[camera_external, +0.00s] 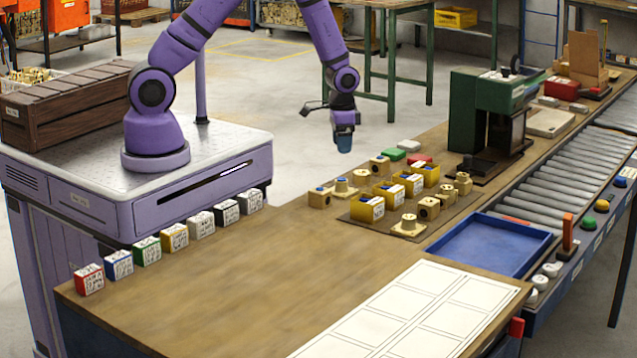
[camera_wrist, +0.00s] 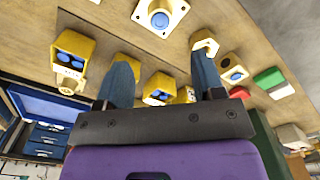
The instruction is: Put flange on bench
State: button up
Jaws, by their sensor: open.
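My gripper (camera_external: 344,146) is open and empty, held above the far side of the bench (camera_external: 215,275). Its two blue-grey fingers (camera_wrist: 163,78) stand apart in the wrist view. One brass flange, a square plate with a round boss, sits near the bench's far edge (camera_external: 342,188). Another flange (camera_external: 408,226) lies at the near side of the part group, on or beside the dark mat. The wrist view shows a flange with a blue centre (camera_wrist: 160,17) at the top, beyond the fingertips, and a similar plate (camera_wrist: 233,73) to the right. I cannot match these between views.
Yellow bins (camera_external: 367,210) and brass blocks (camera_external: 320,199) crowd around the flanges. A green press (camera_external: 475,120) stands behind at right. A blue tray (camera_external: 490,245) and white sheet (camera_external: 420,305) lie nearer. Labelled boxes (camera_external: 146,250) line the left edge. The bench's left middle is clear.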

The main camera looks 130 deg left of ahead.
jog(key=shift+r, duration=0.3)
jog(key=w+d+r+m+t+y, duration=0.1)
jog(key=w+d+r+m, duration=0.15)
jog(key=d+r, duration=0.85)
jog(key=w+d+r+m+t, duration=0.1)
jog(key=w+d+r+m, duration=0.15)
jog(key=d+r, duration=0.9)
jog(key=s+d+r+m+t+h, duration=0.1)
jog(key=s+d+r+m+t, duration=0.2)
jog(key=s+d+r, duration=1)
jog(key=s+d+m, duration=0.1)
jog(key=s+d, duration=0.1)
jog(key=d, duration=0.2)
jog(key=shift+s+d+r, duration=0.15)
jog(key=shift+s+d, duration=0.05)
jog(key=shift+s, duration=0.1)
